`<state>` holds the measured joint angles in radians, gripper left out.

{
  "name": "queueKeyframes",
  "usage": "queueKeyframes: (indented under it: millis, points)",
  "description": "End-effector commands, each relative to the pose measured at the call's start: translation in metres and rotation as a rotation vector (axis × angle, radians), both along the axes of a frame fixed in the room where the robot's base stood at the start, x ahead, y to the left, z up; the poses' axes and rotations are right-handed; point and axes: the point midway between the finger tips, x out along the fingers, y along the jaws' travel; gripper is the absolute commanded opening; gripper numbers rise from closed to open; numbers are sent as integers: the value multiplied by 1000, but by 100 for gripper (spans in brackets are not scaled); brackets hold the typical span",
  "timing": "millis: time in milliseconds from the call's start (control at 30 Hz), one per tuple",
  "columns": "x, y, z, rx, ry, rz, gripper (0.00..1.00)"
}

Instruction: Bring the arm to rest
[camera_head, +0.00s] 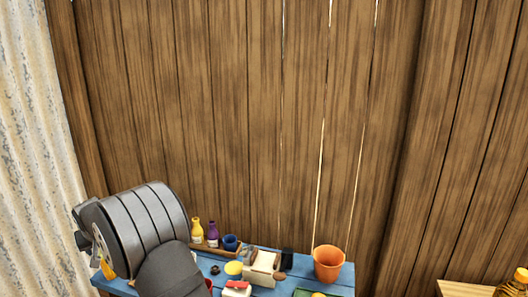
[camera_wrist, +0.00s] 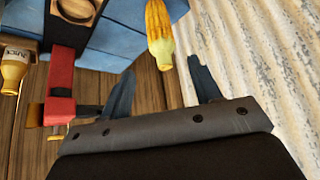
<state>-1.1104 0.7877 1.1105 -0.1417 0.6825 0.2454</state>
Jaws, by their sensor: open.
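My gripper (camera_wrist: 161,68) shows in the wrist view with its two dark fingers spread wide and nothing between them. A yellow corn cob (camera_wrist: 159,32) lies beyond the fingertips at the edge of the blue table (camera_wrist: 115,40). The fingers look apart from the cob. In the head view my grey and black arm fills the lower left, over the left end of the blue table (camera_head: 341,281). I cannot make out the fingers there.
In the wrist view a red stand (camera_wrist: 60,75) and a juice bottle (camera_wrist: 14,66) are left of the fingers. Corrugated sheet (camera_head: 32,120) is at the left. An orange pot (camera_head: 328,263), yellow bottle (camera_head: 197,231) and purple bottle (camera_head: 213,234) stand on the table. The plank wall (camera_head: 240,120) is behind.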

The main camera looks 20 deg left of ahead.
Motion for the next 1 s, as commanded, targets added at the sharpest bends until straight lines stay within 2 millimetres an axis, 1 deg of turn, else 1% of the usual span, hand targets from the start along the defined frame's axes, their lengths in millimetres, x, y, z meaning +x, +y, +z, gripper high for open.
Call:
queueKeyframes:
  millis: [100, 700, 767, 800, 900, 1000]
  points:
    - [5, 7, -17, -5, 2, -1, 57]
    - [37, 50, -98, -1, 2, -1, 57]
    - [38, 52, -108, -2, 2, 0, 57]
    - [38, 53, -91, 5, -2, 0, 57]
    - [38, 52, -70, 4, -2, -1, 57]
    - [40, 50, -56, 1, -1, -1, 57]
